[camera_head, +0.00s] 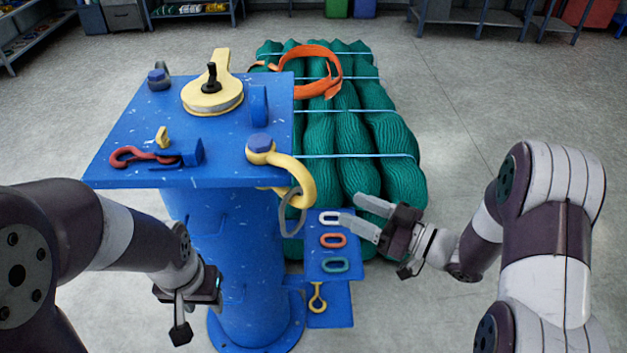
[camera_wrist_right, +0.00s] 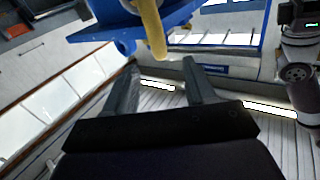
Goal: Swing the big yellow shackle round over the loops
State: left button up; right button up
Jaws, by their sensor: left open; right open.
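The big yellow shackle (camera_head: 298,176) hangs at the right front corner of the blue table, its blue-headed pin at the table edge. A grey loop (camera_head: 291,214) hangs beside its lower end. White (camera_head: 329,218), orange (camera_head: 333,240) and teal (camera_head: 335,265) loops sit on a blue panel below. My right gripper (camera_head: 347,215) is open and empty, to the right of the shackle and close to the white loop. The shackle also shows in the right wrist view (camera_wrist_right: 152,30), beyond the open fingers (camera_wrist_right: 160,72). My left gripper (camera_head: 178,312) is open, low left of the blue column.
The blue table (camera_head: 120,135) holds a yellow pulley block (camera_head: 212,95), a red hook (camera_head: 140,156) and a small grey shackle (camera_head: 159,77). Green net bundles (camera_head: 385,150) with an orange strap (camera_head: 333,72) lie behind. A yellow eye piece (camera_head: 317,298) hangs below the loops.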

aim_at(314, 190)
jog(key=p+x, duration=0.3)
jog(key=x, duration=0.7)
jog(key=shift+w+a, duration=0.2)
jog(key=shift+w, duration=0.2)
jog(key=shift+w+a+p, duration=0.1)
jog(key=shift+a+p, duration=0.2)
jog(key=shift+a, duration=0.15)
jog(key=shift+w+d, duration=0.1)
jog(key=shift+w, duration=0.05)
jog(key=shift+f, duration=0.1)
jog(key=shift+c, duration=0.7)
grip_shut()
